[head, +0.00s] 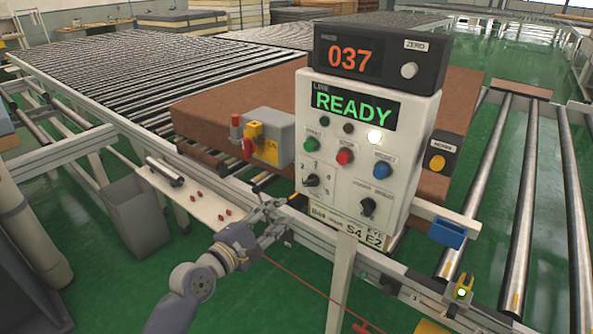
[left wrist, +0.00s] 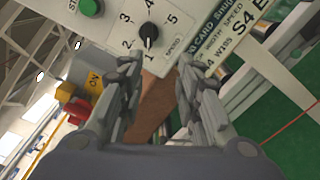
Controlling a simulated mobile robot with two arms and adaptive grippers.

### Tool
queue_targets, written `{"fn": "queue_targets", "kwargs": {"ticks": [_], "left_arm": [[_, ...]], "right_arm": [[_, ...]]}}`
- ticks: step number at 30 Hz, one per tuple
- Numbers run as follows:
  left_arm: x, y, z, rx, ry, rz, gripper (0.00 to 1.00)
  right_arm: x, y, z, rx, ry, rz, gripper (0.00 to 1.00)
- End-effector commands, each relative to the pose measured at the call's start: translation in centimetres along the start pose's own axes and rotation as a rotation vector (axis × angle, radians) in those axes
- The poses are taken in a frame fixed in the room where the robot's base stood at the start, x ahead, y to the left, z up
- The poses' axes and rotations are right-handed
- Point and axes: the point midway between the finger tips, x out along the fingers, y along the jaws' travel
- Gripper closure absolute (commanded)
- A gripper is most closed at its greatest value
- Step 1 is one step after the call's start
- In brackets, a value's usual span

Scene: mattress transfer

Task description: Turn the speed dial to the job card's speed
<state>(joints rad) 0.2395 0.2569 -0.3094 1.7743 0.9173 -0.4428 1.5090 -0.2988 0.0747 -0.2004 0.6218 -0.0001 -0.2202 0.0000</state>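The speed dial (head: 312,180) is a small black knob low on the left of the white control panel (head: 352,215), with numbers 1 to 5 around it. My right gripper is out of view.
A second black knob (head: 367,207) sits right of the dial, with green, red and blue buttons above. The screen (head: 352,101) reads READY. A grey box with a red and yellow switch (head: 263,140) stands left of the panel. A metal rail (head: 320,237) runs beneath.

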Motion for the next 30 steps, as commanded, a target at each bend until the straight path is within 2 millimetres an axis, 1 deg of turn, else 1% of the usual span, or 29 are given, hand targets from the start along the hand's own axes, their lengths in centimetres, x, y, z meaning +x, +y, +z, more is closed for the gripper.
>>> {"fn": "queue_targets", "kwargs": {"ticks": [1, 4, 8, 14, 21, 25, 30], "left_arm": [[0.0, 0.9, 1.0, -0.02, -0.02, 0.009, 0.68], [0.3, 1.7, 1.7, -0.042, -0.036, 0.017, 0.68], [1.5, 1.7, 1.8, -0.043, -0.036, 0.018, 0.68], [4.7, 1.9, 1.8, -0.04, -0.035, 0.019, 0.68], [8.3, 1.8, 1.9, -0.039, -0.034, 0.018, 0.68], [9.7, 1.7, 1.9, -0.038, -0.034, 0.017, 0.68], [10.6, 1.8, 1.9, -0.039, -0.034, 0.018, 0.68]], "right_arm": [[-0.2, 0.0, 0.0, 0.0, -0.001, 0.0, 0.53], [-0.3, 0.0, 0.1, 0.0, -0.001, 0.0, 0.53], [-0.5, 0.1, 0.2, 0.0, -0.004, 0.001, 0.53], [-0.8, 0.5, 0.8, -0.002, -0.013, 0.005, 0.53], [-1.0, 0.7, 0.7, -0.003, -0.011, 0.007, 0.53], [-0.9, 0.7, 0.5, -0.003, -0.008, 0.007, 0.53], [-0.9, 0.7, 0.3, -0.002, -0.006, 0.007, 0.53]]}}
